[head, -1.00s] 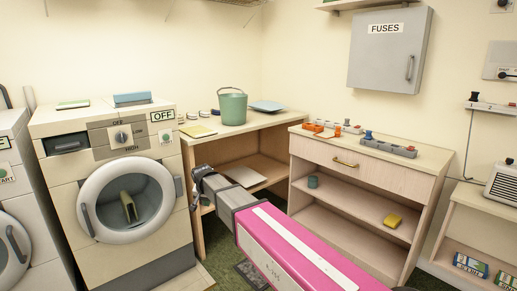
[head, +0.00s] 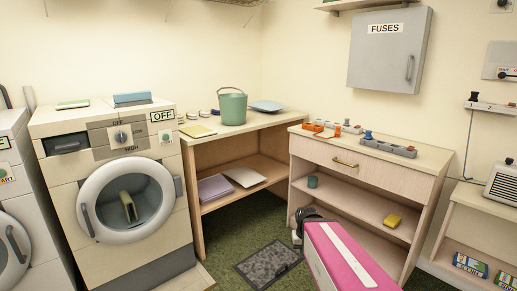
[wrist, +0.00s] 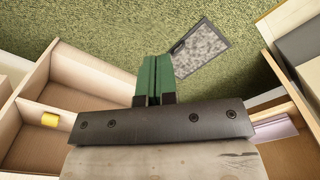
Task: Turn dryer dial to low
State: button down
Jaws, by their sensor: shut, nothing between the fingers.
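The dryer (head: 118,190) stands at the left in the head view, with a round glass door. Its dial (head: 122,136) sits on a grey panel above the door, marked OFF at the top, LOW at the right and HIGH below. The pointer is too small to read surely. A display beside it reads OFF (head: 162,115). My gripper (wrist: 157,62) shows in the wrist view with its two green fingers together and nothing between them. It points down at the carpet, well to the right of the dryer and touching nothing.
A wooden desk (head: 245,132) with a green bucket (head: 233,106) stands right of the dryer. A shelf cabinet (head: 350,185) is close to my arm. A dark mat (head: 268,264) lies on open green carpet. Another machine (head: 14,200) is at the far left.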

aim_at(121, 137)
jog(key=u, duration=1.55)
